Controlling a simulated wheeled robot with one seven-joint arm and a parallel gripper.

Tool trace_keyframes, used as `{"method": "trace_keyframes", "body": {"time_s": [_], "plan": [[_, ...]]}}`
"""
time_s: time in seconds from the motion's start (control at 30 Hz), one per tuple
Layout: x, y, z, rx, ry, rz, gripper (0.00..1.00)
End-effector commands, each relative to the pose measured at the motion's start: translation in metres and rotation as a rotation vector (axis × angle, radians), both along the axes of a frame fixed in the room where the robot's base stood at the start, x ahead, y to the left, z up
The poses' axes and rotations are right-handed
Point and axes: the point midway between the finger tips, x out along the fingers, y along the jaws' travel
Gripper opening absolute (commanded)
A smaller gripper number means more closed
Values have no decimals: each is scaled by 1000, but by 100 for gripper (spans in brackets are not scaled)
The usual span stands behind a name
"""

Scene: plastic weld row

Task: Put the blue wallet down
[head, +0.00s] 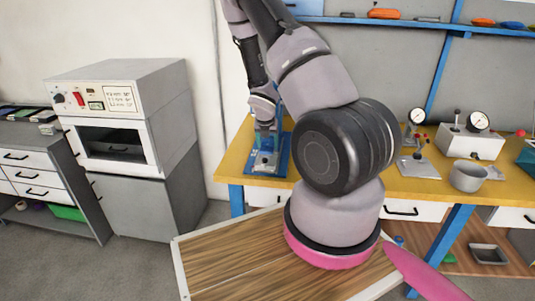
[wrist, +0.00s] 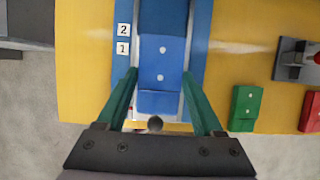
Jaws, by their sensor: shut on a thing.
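The blue wallet (wrist: 161,62), with white dots on its face and a flap at its near end, lies between the green fingers of my gripper (wrist: 160,76). The fingers are shut on its two sides. Behind it is a blue fixture (wrist: 202,42) with pale inner edges and labels 1 and 2 on its left. I cannot tell whether the wallet touches the fixture. In the head view my gripper (head: 266,138) is low over the blue fixture (head: 283,160) at the left end of the yellow bench. The wallet is mostly hidden there.
On the yellow bench (wrist: 80,65), a green wallet-like piece (wrist: 245,108) and a red one (wrist: 311,112) lie right of the fixture. A gauge device (head: 417,160) and grey pot (head: 468,175) stand farther right. A grey oven-like machine (head: 120,115) stands left, past a floor gap.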

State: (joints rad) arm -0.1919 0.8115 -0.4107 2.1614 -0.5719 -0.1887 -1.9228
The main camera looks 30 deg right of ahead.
Motion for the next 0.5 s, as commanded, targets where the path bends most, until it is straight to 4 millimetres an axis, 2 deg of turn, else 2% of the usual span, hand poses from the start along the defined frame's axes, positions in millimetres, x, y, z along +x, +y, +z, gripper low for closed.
{"method": "trace_keyframes", "body": {"time_s": [0.3, 0.5], "plan": [[0, -1, -40, -2, 1, -2, 14], [0, -1, -42, 0, -1, -3, 14]]}}
